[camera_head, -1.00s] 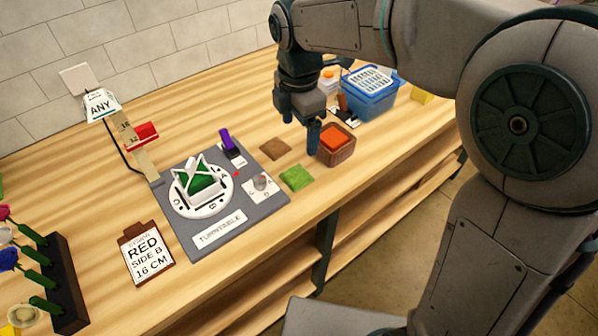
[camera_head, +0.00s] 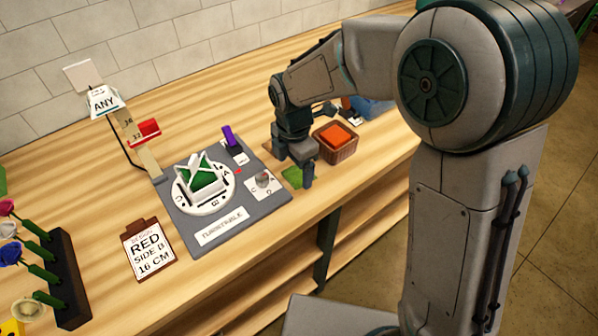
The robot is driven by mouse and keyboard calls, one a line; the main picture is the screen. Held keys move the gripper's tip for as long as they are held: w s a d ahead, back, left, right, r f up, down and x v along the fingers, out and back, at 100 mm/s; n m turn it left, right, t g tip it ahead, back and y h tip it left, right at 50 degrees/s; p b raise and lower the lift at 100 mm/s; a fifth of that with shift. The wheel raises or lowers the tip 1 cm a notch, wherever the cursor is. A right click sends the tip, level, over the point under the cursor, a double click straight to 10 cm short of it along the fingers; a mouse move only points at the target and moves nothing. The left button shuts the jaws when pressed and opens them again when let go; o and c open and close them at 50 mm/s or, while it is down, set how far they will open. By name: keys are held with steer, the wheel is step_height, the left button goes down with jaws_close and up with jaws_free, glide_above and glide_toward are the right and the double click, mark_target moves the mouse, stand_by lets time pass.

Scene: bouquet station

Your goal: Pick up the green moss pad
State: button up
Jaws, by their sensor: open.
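The green moss pad (camera_head: 292,176) lies flat on the wooden bench, just right of the grey turntable base. My gripper (camera_head: 294,170) is open and low over the pad, with its fingers pointing down. One finger stands at the pad's right side, and the gripper hides part of the pad. The picture does not show whether the fingers touch the pad or the bench.
A brown box with an orange block (camera_head: 337,141) stands close to the right of my gripper. The turntable (camera_head: 215,228) with its white holder lies to the left. A blue basket (camera_head: 372,108) is partly hidden behind my arm. The bench's front edge is close.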

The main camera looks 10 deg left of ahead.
step_height(320, 180, down, 2)
steer(key=shift+f, duration=0.1)
steer(key=shift+c, duration=0.3)
steer(key=c, duration=1)
steer(key=shift+r, duration=0.2)
